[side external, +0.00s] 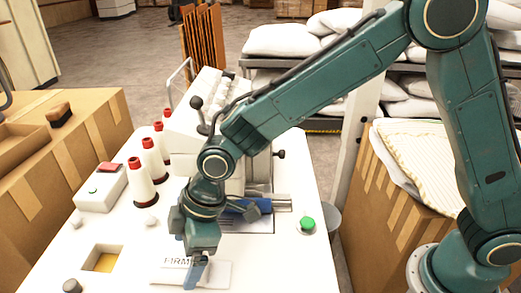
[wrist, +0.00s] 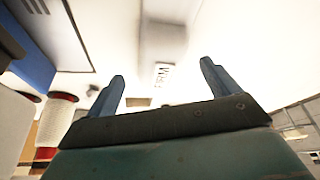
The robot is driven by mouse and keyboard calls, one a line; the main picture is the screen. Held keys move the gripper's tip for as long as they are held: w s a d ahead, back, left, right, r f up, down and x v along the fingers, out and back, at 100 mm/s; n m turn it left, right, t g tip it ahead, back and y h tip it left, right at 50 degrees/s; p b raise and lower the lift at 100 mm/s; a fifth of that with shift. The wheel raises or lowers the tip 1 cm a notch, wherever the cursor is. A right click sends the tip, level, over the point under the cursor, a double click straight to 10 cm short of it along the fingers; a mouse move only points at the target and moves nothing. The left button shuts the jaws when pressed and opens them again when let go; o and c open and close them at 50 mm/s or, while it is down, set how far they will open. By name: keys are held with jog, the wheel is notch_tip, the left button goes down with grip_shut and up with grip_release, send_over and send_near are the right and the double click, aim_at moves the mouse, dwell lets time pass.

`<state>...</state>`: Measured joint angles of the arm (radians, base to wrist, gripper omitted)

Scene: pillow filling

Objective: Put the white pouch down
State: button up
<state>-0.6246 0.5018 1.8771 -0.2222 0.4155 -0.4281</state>
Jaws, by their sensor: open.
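The white pouch (side external: 216,274) lies flat on the white table near its front edge, with dark lettering reading "FIRM" partly hidden behind my gripper. My gripper (side external: 195,272) points down at the pouch, its blue fingers overlapping the pouch in the side view. In the wrist view, my gripper (wrist: 163,70) has its two blue fingers spread wide apart. The lettered label (wrist: 162,74) shows between the fingers, upside down. The pouch's outline is washed out there, and I cannot tell whether a finger touches it.
A sewing machine (side external: 196,103) stands behind my gripper. Thread cones (side external: 142,185), a control box (side external: 101,188) and a square table opening (side external: 103,259) are to the left. A green button (side external: 308,223) is to the right. The table right of the pouch is clear.

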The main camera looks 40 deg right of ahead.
aim_at(183, 260)
jog(key=shift+x, duration=1.25)
jog(key=c, duration=1.2)
jog(key=shift+r, duration=0.15)
notch_tip(183, 260, up, 20)
jog(key=shift+f, duration=0.15)
